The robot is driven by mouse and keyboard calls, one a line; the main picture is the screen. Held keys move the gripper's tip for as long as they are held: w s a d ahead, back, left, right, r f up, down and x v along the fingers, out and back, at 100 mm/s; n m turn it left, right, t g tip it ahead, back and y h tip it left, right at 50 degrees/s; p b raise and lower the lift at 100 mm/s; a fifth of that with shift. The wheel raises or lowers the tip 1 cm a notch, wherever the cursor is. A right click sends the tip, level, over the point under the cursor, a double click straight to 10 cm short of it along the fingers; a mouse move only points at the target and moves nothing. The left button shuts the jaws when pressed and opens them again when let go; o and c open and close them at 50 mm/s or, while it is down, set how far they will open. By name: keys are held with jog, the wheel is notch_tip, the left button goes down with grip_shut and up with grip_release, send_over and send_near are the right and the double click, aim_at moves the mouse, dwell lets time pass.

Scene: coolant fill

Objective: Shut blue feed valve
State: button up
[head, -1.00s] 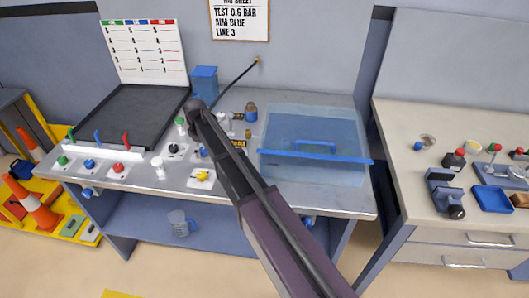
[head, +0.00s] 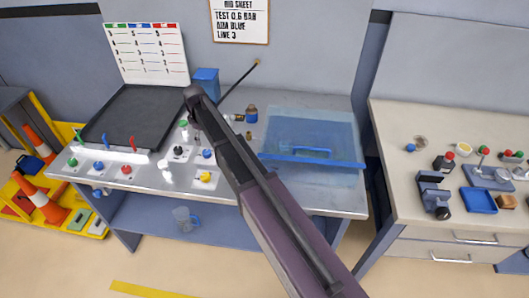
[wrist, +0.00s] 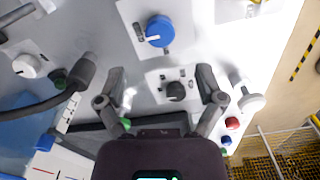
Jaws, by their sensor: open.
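In the head view several blue controls show: a blue round knob (head: 98,167) in the front row between a green and a red one, a blue lever (head: 104,140) behind it, and a blue dial (head: 207,153) beside a black knob (head: 179,150). I cannot tell which one is the feed valve. In the wrist view a blue dial (wrist: 158,30) with a white pointer lies beyond my fingertips. My gripper (wrist: 161,76) is open and empty, its fingers either side of the black knob in the picture. Contact cannot be told. My arm hides part of the panel in the head view.
A white knob (wrist: 246,96) is right of my fingers; a dark hose (wrist: 70,88) is left. A clear blue tub (head: 315,140) stands right of my arm, a black tray (head: 135,117) at left. A second bench (head: 400,170) is at far right.

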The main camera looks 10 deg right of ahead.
aim_at(265, 158)
jog(key=shift+r+p, duration=2.75)
jog(key=shift+r, duration=0.3)
jog(key=s+d+m, duration=0.3)
jog(key=s+d, duration=0.3)
jog(key=s+d+f+m, duration=0.1)
jog(key=s+d+m, duration=0.2)
jog(key=s+d, duration=0.3)
jog(key=s+d+m+b, duration=0.1)
jog(key=s+d+m, duration=0.1)
jog(key=s+d, duration=0.4)
jog(key=shift+s+d+f+m, duration=0.15)
jog(key=shift+s+d+m, duration=0.2)
jog(key=shift+m, duration=0.05)
jog(key=shift+s+d+m, duration=0.3)
jog(key=shift+s+d, duration=0.15)
jog(key=shift+s, duration=0.15)
jog(key=s+d+m, duration=0.2)
jog(key=s+d, duration=0.1)
jog(key=s, duration=0.3)
jog(key=shift+d, duration=0.15)
jog(key=shift+f, duration=0.1)
